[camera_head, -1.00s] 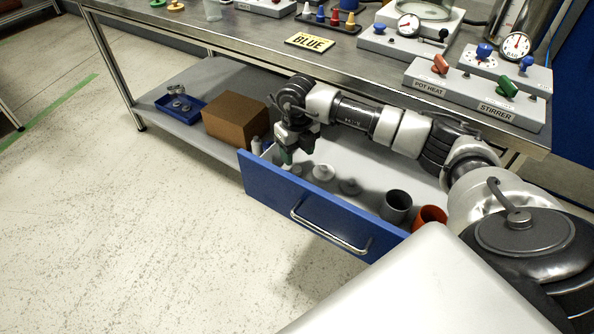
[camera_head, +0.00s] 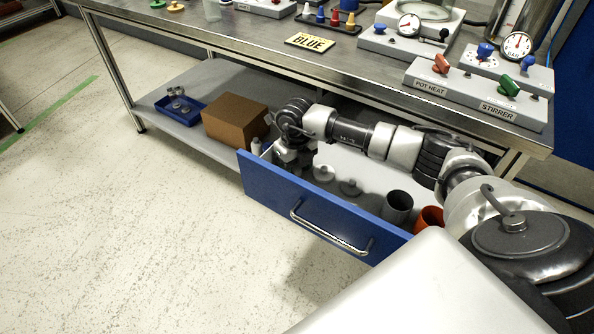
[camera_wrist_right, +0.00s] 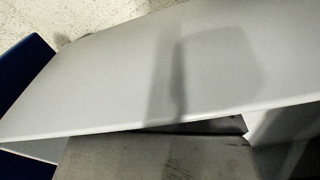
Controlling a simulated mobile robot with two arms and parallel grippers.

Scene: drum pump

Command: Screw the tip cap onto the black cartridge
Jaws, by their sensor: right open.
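My right gripper (camera_head: 287,164) reaches down into the left end of the open blue drawer (camera_head: 315,221). Its fingertips are largely hidden behind the drawer front, and I cannot make out anything between them. A white flanged piece (camera_head: 323,175) and a grey flanged piece (camera_head: 350,188) lie in the drawer to the right of the gripper. I cannot tell whether either is the tip cap. A small white piece (camera_head: 256,146) shows at the drawer's left end. No black cartridge can be made out. The right wrist view shows mostly a pale drawer wall (camera_wrist_right: 140,75) close up. My left gripper is out of view.
A grey cup (camera_head: 397,206) and an orange cup (camera_head: 429,217) stand at the drawer's right end. A brown box (camera_head: 235,118) and a blue tray (camera_head: 181,116) are on the lower shelf. The floor in front is clear.

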